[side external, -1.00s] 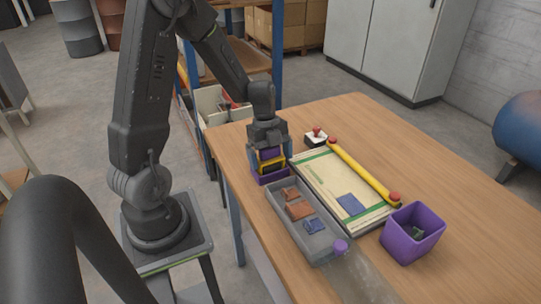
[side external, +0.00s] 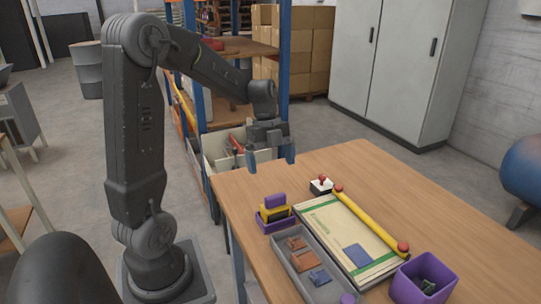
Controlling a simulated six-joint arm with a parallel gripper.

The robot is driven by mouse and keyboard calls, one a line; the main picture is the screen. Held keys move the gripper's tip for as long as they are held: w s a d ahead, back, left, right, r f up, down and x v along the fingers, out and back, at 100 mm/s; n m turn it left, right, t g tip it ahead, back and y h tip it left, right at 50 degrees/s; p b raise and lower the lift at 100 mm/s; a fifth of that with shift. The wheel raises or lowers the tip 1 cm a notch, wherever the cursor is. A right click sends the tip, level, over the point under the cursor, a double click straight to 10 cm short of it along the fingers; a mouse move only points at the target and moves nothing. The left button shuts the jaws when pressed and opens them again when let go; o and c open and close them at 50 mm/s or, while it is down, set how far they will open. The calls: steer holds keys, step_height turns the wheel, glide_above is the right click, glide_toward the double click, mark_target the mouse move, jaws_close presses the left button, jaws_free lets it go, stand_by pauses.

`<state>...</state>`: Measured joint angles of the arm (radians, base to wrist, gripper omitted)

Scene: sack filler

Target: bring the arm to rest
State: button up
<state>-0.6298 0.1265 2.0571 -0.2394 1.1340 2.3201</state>
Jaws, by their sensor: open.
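My gripper (side external: 271,163) hangs open and empty above the back left part of the wooden table, fingers pointing down. It is clear of everything below it. Below and slightly right of it, a small stack of a purple, a yellow and a dark piece (side external: 275,209) stands in a purple holder (side external: 277,225) at the table's left edge. My arm reaches from its pedestal at the left, with its elbow raised.
A grey tray (side external: 332,292) holds brown and blue pieces. Beside it lies a sack on a board (side external: 335,222) with a yellow bar (side external: 372,220) and a blue patch (side external: 357,256). A purple bin (side external: 423,281), a red-knobbed stamp (side external: 321,185) and shelving (side external: 285,80) are nearby. The table's right side is clear.

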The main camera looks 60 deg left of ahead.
steer(key=s+d+r+n+t+y, duration=0.1)
steer(key=s+d+r+n+t, duration=0.1)
steer(key=s+d+n, duration=0.3)
steer(key=s+d+r+n+t+y, duration=0.2)
steer(key=s+d+r+n, duration=0.3)
steer(key=d+n, duration=0.7)
steer(key=shift+s+d+r+n+t, duration=0.15)
steer(key=shift+s+r+n+t, duration=0.1)
steer(key=shift+s+n+t, duration=0.4)
steer(key=shift+w, duration=0.2)
stand_by(0.5)
